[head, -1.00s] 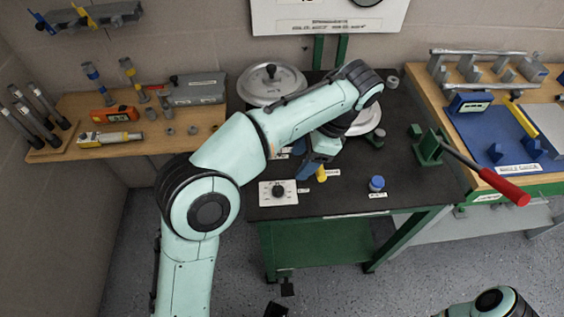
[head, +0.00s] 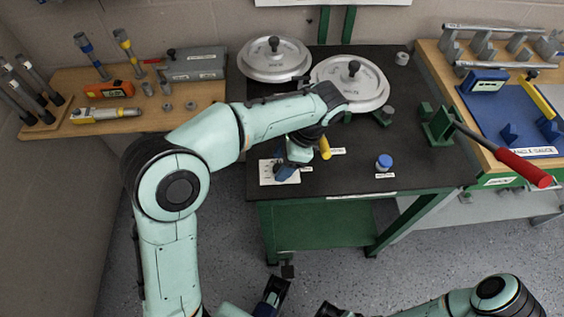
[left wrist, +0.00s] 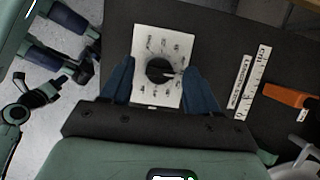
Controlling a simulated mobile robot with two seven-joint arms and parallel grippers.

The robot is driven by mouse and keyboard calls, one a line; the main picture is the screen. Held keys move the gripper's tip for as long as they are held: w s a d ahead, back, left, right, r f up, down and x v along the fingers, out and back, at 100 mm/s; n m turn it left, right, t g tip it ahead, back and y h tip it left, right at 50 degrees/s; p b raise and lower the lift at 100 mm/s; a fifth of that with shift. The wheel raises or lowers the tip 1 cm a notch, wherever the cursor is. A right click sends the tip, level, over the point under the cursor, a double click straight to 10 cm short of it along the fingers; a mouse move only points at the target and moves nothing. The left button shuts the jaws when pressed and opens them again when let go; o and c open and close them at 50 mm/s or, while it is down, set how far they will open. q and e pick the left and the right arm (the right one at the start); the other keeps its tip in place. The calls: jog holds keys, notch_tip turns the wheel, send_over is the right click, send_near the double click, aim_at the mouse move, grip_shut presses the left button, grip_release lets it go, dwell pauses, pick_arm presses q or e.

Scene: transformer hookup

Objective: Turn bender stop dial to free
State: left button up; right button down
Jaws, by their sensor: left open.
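The stop dial is a round black knob (left wrist: 160,71) on a white plate (left wrist: 143,95) with small marks around it. Its light pointer line points right in the left wrist view; the labels are too small to read. In the head view the plate (head: 267,178) lies at the front left of the dark table, and my gripper mostly covers the knob. My left gripper (head: 287,173) is open above the dial, its two blue fingers (left wrist: 160,74) on either side of the knob. I cannot tell whether they touch it.
On the dark table (head: 420,175) are a yellow handle (head: 325,147) close beside my left gripper, a blue knob (head: 384,162), two round grey discs (head: 273,62) behind, and a red-handled lever (head: 525,170) jutting past the right edge. Side benches flank the table.

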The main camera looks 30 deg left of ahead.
pick_arm(q)
jog(key=shift+f, duration=0.15)
jog(key=shift+c, duration=0.2)
jog(key=c, duration=1)
